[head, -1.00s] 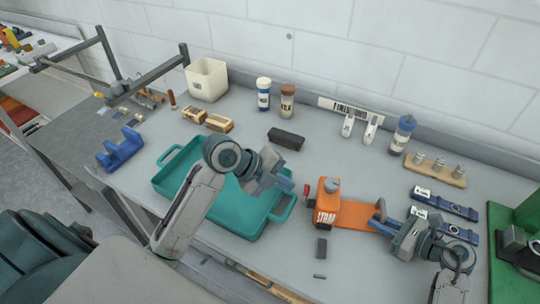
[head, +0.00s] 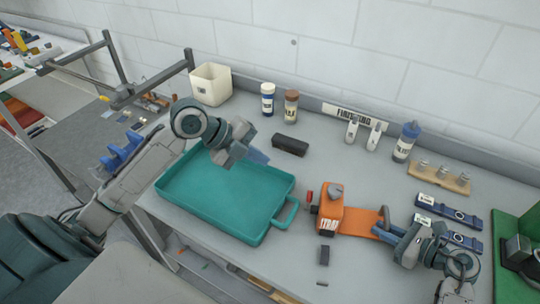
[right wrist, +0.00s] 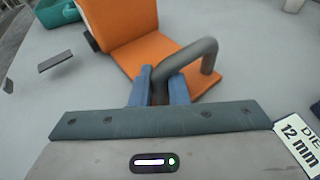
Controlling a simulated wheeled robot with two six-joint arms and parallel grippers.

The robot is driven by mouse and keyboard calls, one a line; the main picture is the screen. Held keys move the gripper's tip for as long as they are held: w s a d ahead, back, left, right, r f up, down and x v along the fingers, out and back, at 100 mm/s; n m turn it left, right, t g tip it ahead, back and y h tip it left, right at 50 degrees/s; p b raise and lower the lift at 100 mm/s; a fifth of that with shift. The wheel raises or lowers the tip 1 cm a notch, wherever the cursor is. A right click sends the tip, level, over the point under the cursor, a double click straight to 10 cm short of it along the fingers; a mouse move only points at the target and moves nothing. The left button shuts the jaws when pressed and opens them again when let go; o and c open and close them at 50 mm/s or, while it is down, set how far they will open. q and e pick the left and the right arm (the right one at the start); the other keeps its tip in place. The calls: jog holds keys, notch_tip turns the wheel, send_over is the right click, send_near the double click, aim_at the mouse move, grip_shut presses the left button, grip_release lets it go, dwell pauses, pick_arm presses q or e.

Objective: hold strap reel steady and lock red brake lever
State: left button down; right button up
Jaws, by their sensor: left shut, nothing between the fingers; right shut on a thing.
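The orange strap reel (head: 329,215) stands on the bench, with its flat orange base (head: 360,222) reaching right. The small red brake lever (head: 309,196) stands roughly upright at the reel's left side. My left gripper (head: 256,157) is shut and empty above the teal tray, apart from the lever to its upper left. My right gripper (head: 387,229) is shut on the reel's grey handle at the base's right end. In the right wrist view the blue fingers (right wrist: 160,86) close on the bent grey handle (right wrist: 205,50); the lever is not visible there.
The teal tray (head: 180,202) lies left of the reel. A black case (head: 290,145) lies behind. Small dark blocks (head: 324,256) lie in front of the reel. Blue die bars (head: 447,208) lie to the right, with a green machine (head: 520,235) beyond. Bottles stand near the wall.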

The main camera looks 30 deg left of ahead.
dwell(0.3)
jog(key=o, duration=0.8)
jog(key=shift+o, duration=0.2)
